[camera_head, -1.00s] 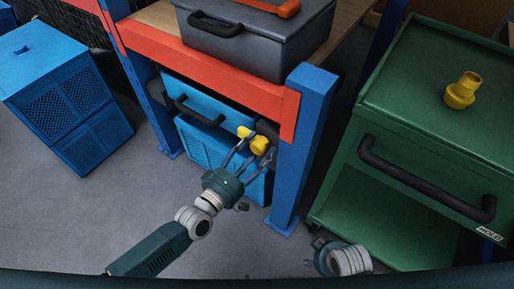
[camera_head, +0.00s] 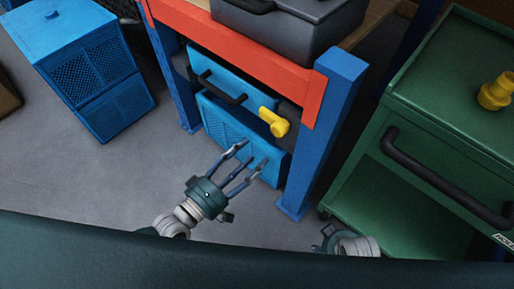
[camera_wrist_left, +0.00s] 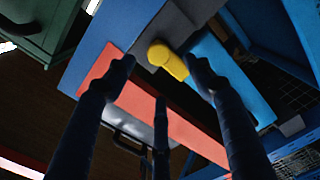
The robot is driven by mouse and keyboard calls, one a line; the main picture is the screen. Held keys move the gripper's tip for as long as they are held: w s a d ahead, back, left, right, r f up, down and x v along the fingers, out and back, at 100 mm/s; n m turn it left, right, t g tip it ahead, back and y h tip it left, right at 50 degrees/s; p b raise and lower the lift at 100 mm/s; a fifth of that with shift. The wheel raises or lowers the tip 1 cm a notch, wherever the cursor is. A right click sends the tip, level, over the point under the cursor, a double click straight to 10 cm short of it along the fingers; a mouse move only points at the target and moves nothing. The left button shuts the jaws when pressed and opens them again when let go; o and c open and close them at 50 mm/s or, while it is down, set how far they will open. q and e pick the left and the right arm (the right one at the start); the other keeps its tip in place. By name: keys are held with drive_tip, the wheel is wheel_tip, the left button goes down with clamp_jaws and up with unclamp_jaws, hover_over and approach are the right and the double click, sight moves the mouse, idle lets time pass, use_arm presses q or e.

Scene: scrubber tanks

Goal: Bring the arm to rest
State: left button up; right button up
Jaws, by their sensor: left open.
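My left gripper (camera_head: 241,166) is open and empty in the head view, in front of the blue tank under the orange-beamed rack. Its fingers point up and to the right, apart from the yellow valve handle (camera_head: 274,121) on the tank's dark side part. In the left wrist view the spread fingers (camera_wrist_left: 160,85) frame the same yellow handle (camera_wrist_left: 168,60), which lies beyond them. My right gripper (camera_head: 330,238) shows only in part at the bottom of the head view; its fingers cannot be made out.
The blue tank (camera_head: 236,132) has a black handle. A blue rack post (camera_head: 325,135) and orange beam (camera_head: 235,52) stand close to the left gripper. A green cart (camera_head: 440,130) with a yellow fitting (camera_head: 496,92) is at right. A blue crate (camera_head: 88,70) stands at left, with open floor before it.

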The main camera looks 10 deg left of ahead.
idle(0.6)
